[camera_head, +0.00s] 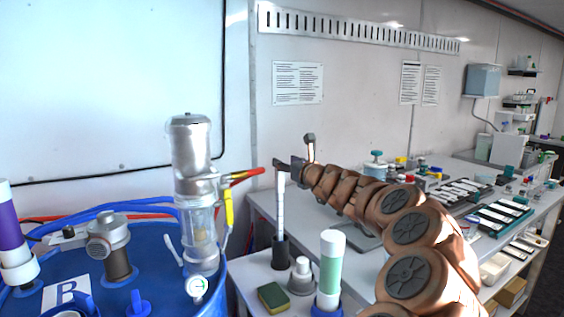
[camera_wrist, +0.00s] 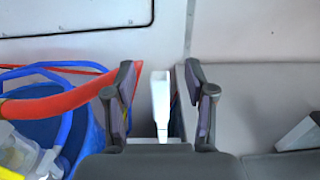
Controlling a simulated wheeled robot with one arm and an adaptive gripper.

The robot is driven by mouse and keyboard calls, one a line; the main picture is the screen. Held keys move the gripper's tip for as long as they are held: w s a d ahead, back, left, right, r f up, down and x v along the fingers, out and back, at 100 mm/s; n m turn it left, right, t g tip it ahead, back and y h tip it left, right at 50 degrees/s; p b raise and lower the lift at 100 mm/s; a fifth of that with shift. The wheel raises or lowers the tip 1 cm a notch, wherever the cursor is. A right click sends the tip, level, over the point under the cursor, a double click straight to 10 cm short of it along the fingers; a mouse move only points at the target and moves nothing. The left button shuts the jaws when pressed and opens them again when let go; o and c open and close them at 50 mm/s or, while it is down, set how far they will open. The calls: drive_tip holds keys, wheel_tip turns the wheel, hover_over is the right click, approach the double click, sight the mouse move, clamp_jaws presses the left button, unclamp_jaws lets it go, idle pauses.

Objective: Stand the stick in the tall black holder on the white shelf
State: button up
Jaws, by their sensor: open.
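The white stick (camera_head: 280,205) stands upright in the head view. Its lower end goes into the tall black holder (camera_head: 279,253) on the white shelf (camera_head: 252,275). My gripper (camera_head: 287,165) is at the top end of the stick. In the wrist view the stick (camera_wrist: 161,105) lies between the two open fingers of my gripper (camera_wrist: 160,82), with a gap on each side. The stick's foot inside the holder is hidden, and the holder cannot be made out in the wrist view.
A grey-white cone-shaped piece (camera_head: 301,276), a green and yellow sponge (camera_head: 273,297) and a white-green tube (camera_head: 330,265) stand close to the holder. A blue drum (camera_head: 150,290) with a metal pump (camera_head: 190,150) and hoses is at left. A grey bench (camera_head: 265,205) lies behind.

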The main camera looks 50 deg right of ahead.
drive_tip(key=v, duration=0.8)
drive_tip(key=shift+s, duration=0.15)
idle(0.9)
